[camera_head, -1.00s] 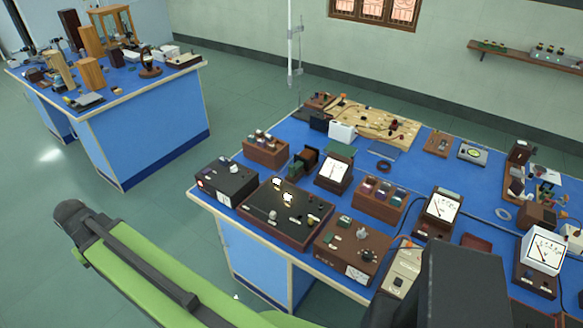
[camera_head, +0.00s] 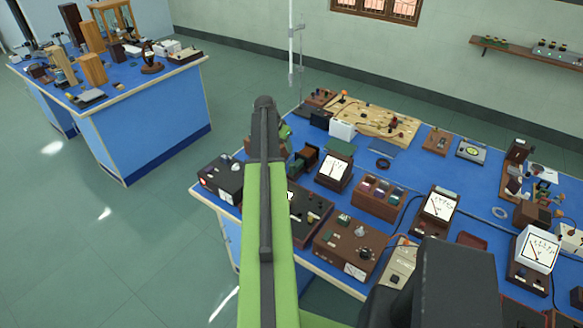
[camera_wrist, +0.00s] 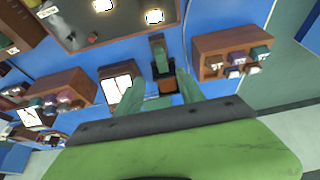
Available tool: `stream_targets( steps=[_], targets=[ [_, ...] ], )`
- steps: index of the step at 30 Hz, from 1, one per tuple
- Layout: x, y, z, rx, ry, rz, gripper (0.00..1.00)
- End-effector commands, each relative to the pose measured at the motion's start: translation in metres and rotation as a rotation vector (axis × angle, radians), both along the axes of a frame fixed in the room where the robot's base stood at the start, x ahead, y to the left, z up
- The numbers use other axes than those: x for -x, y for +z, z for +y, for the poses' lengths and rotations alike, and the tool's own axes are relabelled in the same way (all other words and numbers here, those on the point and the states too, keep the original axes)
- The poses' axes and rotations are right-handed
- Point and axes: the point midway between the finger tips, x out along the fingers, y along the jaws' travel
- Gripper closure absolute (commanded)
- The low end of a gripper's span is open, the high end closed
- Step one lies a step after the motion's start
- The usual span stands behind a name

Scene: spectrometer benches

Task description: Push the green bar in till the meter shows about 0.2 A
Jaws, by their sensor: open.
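In the wrist view the green bar (camera_wrist: 161,56) stands at a dark brown block (camera_wrist: 164,82). The block also shows in the head view (camera_head: 307,158), right of my arm. How far the bar is in cannot be told. My gripper (camera_wrist: 159,92) is open, one greenish finger on each side of the block in the picture. Nothing is seen gripped, and contact cannot be told. A white-faced meter (camera_head: 334,170) stands just right of the block in the head view and left of it in the wrist view (camera_wrist: 118,88). Its reading is too small to tell.
A dark panel with lamps (camera_wrist: 115,22) and a brown box with coloured tops (camera_wrist: 234,55) flank the block. The blue bench (camera_head: 400,163) is crowded with other meters and boxes. A second bench (camera_head: 150,120) stands at the left, with open floor between.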

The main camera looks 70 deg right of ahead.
Motion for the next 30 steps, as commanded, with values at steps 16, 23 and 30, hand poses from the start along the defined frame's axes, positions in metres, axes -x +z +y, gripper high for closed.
stream_targets(
  steps=[16,23,30],
  targets=[
    [0.010,-0.110,-0.040,-0.001,0.001,0.000,0.55],
    [0.015,-0.151,-0.058,-0.001,0.001,0.000,0.55],
    [0.017,-0.156,-0.062,-0.001,0.001,0.000,0.55]
  ],
)
